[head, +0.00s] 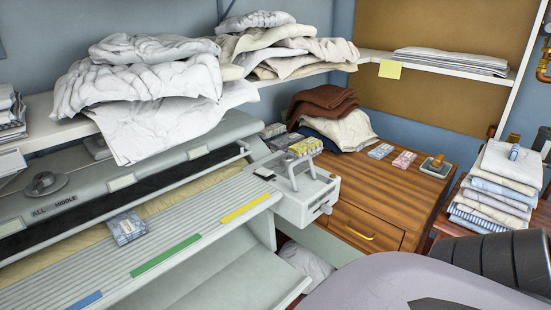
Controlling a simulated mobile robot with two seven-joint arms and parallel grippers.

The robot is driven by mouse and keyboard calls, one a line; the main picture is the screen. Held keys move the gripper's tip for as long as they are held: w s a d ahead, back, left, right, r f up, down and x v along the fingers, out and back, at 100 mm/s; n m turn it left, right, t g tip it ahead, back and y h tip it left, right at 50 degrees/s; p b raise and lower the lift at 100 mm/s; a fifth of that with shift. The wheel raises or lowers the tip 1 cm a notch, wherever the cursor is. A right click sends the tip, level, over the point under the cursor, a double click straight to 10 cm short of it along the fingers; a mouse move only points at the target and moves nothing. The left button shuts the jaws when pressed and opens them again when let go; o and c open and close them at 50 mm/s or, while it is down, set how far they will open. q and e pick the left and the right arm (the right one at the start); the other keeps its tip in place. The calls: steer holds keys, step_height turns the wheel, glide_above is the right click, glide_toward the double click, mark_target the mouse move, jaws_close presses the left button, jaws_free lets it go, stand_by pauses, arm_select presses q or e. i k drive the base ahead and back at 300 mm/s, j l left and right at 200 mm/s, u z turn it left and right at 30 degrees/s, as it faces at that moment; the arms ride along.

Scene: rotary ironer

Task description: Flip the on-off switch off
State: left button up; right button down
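The rotary ironer (210,235) runs along the left under the shelf, with a pale slatted board in front of its roller. Its grey end housing (300,208) is right of centre and carries an upright handle frame (293,172) and a knob (325,208) on its right face. A small black part (264,174) sits at the housing's left edge; it may be the on-off switch, but it is too small to identify or to read its position. Neither gripper is in view.
Rumpled white laundry (150,90) overhangs the shelf above the ironer. A small packet (127,227) lies on the slatted board. A wooden cabinet (400,195) with folded cloths stands right of the housing. A folded stack (495,185) is far right. Parts of me fill the lower right.

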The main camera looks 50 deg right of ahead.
mark_target(266, 173)
steer(key=l, duration=1.3)
